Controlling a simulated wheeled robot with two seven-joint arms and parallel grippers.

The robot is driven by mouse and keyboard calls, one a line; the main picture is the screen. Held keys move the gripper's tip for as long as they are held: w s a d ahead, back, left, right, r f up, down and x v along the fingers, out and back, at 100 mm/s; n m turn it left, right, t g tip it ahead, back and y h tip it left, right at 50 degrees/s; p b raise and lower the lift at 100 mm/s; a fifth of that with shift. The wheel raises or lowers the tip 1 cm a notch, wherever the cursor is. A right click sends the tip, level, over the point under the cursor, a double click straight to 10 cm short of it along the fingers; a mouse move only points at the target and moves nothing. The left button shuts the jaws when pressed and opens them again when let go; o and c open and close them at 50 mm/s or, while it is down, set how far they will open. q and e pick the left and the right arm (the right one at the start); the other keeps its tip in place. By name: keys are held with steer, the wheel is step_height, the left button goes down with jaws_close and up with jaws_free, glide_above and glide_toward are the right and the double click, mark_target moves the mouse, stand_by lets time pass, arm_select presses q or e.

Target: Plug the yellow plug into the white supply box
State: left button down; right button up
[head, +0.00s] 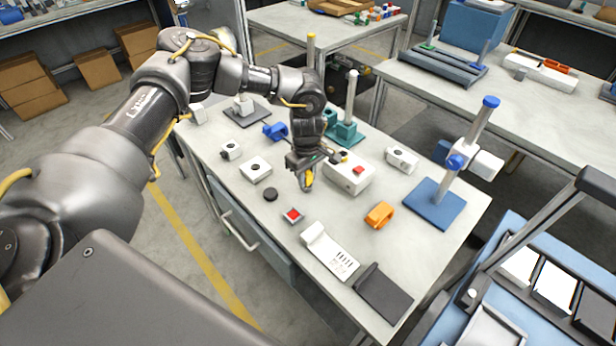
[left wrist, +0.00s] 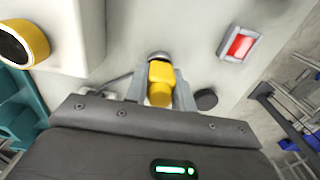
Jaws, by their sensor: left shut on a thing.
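The yellow plug (head: 308,181) is held in my left gripper (head: 304,180), above the bench just left of the white supply box (head: 349,180). In the left wrist view the yellow plug (left wrist: 161,78) sits between the two grey fingers, apart from the box. The white supply box (left wrist: 75,35) fills the upper left there, with a yellow-ringed dark round opening (left wrist: 22,43) on it. In the head view the box carries a red button (head: 358,170), and my gripper partly covers its left end. My right gripper is not in view.
A red button on a small plate (head: 292,215) and a black disc (head: 270,194) lie near the gripper. A teal stand (head: 345,132) is behind the box; a blue-based stand (head: 435,203) stands right.

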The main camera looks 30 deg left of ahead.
arm_select(q)
steer(key=s+d+r+m, duration=0.5)
steer(key=s+r+m, duration=0.3)
steer(key=s+r, duration=0.3)
steer(key=shift+s+d+r, duration=0.2)
steer(key=shift+s+r, duration=0.05)
steer(key=shift+r, duration=0.65)
